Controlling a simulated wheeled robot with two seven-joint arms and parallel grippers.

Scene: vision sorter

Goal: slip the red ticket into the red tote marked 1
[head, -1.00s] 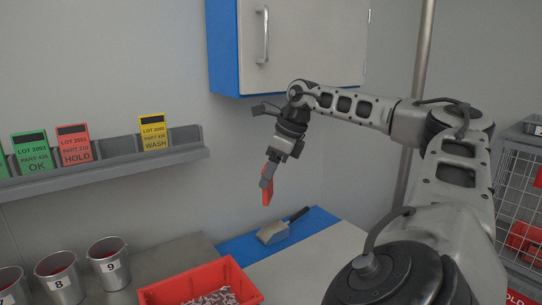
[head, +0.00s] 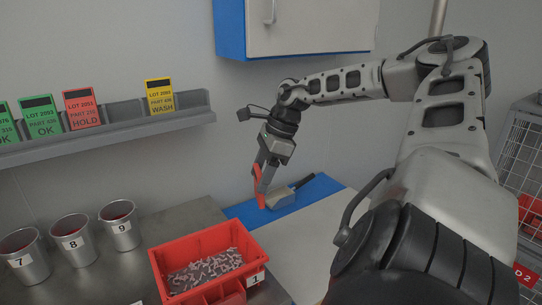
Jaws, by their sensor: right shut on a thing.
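My right gripper (head: 267,167) is shut on a red ticket (head: 259,190), which hangs roughly upright below the wrist, edge-on to the camera. The red tote (head: 197,246) marked 1 stands at the bottom middle, on the steel counter, with many small pale pieces inside. Its label (head: 256,279) faces front right. The gripper and ticket are above and beyond the tote's far right corner, apart from it. My left gripper is out of view.
A wall rack (head: 120,132) holds green, red and yellow cards. Several numbered metal cups (head: 121,228) stand left of the tote. A scoop (head: 281,197) lies on the blue strip behind the ticket. A wire cage (head: 520,165) is at right.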

